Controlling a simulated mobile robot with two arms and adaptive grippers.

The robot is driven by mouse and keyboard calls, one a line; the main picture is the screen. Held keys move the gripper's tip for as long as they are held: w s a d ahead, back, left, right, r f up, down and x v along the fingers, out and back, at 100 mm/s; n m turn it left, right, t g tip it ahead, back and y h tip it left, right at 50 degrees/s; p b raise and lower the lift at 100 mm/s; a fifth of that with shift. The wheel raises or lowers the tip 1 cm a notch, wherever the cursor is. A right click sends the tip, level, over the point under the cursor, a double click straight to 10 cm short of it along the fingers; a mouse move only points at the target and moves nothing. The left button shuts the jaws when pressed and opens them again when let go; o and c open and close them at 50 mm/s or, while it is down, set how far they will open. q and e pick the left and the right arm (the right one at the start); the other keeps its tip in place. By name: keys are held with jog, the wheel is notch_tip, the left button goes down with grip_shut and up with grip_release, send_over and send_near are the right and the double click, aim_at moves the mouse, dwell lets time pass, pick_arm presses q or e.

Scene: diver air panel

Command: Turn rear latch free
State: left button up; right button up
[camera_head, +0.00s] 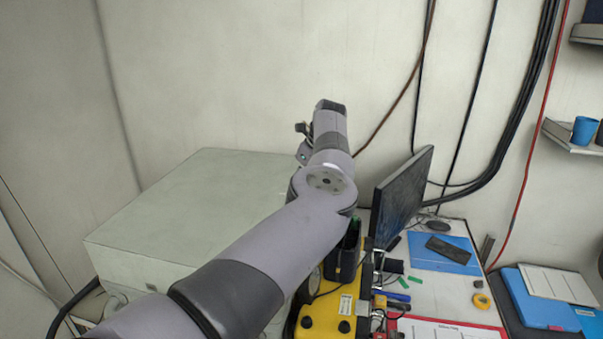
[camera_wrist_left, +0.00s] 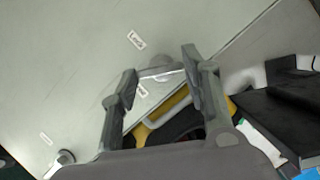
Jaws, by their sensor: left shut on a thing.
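A large pale grey panel box (camera_head: 190,205) stands at the left in the head view. Its face fills the upper left of the left wrist view (camera_wrist_left: 70,60). A round grey latch (camera_wrist_left: 157,60) sits at its edge, beside a small white label (camera_wrist_left: 137,40). My left gripper (camera_wrist_left: 160,66) is shut on this latch, one finger on each side. In the head view my left arm reaches over the box's right side, and its fingers are hidden behind the wrist. A second round latch (camera_wrist_left: 65,157) shows at lower left in the wrist view. My right gripper is not in view.
A yellow case (camera_head: 333,312) stands right of the box, below my arm. A monitor (camera_head: 403,197) stands close to my wrist on the right. A blue mat (camera_head: 430,260) lies on the bench. Cables hang down the back wall.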

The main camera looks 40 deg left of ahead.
pick_arm(q)
jog(key=shift+w+r+n+p, duration=0.1)
jog(key=shift+n+p, duration=0.7)
jog(key=shift+p, duration=0.05)
jog(key=shift+g, duration=0.3)
jog(key=o, duration=1.2)
jog(key=shift+c, duration=0.2)
jog(key=v, duration=1.1)
jog(key=shift+d+r, duration=0.2)
jog(key=shift+r, duration=0.15)
jog(key=shift+c, duration=0.3)
